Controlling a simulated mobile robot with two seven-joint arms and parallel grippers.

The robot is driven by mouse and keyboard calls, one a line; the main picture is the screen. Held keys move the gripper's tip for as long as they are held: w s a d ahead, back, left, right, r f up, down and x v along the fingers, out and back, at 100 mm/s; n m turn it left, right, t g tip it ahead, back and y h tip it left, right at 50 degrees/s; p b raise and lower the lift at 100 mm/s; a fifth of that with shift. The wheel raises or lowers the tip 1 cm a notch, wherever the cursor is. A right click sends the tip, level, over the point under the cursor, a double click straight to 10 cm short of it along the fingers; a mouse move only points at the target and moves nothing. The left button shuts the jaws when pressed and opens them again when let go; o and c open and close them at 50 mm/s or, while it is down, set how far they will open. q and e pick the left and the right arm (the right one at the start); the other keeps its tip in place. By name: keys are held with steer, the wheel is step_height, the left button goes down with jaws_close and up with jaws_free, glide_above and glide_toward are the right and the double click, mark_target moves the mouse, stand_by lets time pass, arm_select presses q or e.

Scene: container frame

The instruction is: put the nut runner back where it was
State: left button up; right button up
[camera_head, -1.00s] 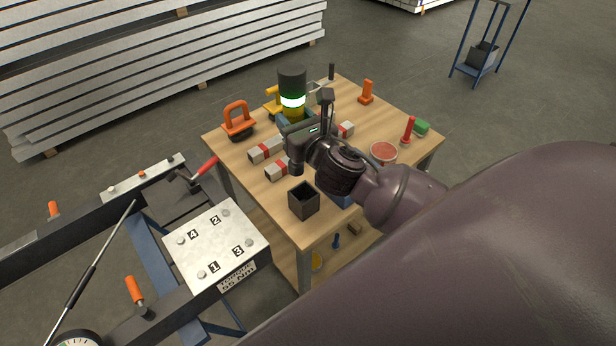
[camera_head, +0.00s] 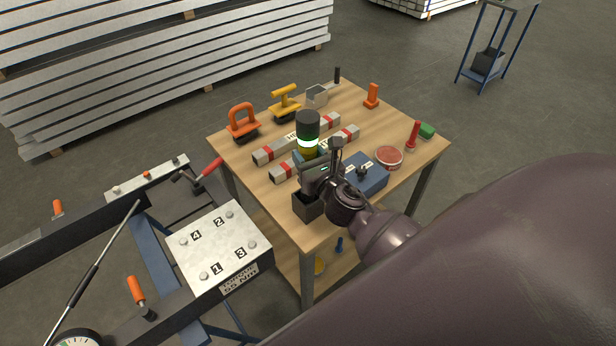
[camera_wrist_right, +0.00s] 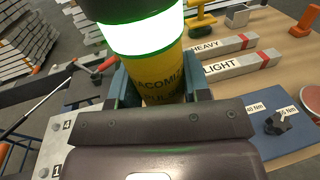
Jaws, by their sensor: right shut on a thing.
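The nut runner (camera_head: 308,124) is an upright cylinder with a dark cap, a glowing green-white ring and a yellow body. My right gripper (camera_head: 311,163) is shut around its yellow body. In the right wrist view the nut runner (camera_wrist_right: 150,70) stands between the two blue-grey fingers (camera_wrist_right: 155,88). A square black open box (camera_head: 306,207) stands at the table's front corner, just below the gripper in the head view. The nut runner's lower end is hidden by the gripper, so I cannot tell whether it is in the box. My left gripper is out of view.
Behind are two bars, heavy (camera_head: 270,153) and light (camera_head: 283,172), with orange (camera_head: 243,125) and yellow (camera_head: 286,104) handled tools. A numbered plate fixture (camera_head: 218,243) is left.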

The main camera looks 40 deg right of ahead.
step_height(320, 180, down, 3)
steer(key=shift+r+b, duration=0.2)
steer(key=shift+b, duration=0.25)
steer(key=shift+f+b, duration=0.9)
steer(key=shift+f, duration=1.1)
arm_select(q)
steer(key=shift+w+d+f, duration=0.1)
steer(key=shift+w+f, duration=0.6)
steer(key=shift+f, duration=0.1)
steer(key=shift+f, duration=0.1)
arm_select(e)
steer(key=shift+f, duration=0.1)
steer(key=o, duration=1.2)
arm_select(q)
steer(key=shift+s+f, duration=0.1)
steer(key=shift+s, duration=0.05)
arm_select(e)
steer(key=shift+o, duration=0.4)
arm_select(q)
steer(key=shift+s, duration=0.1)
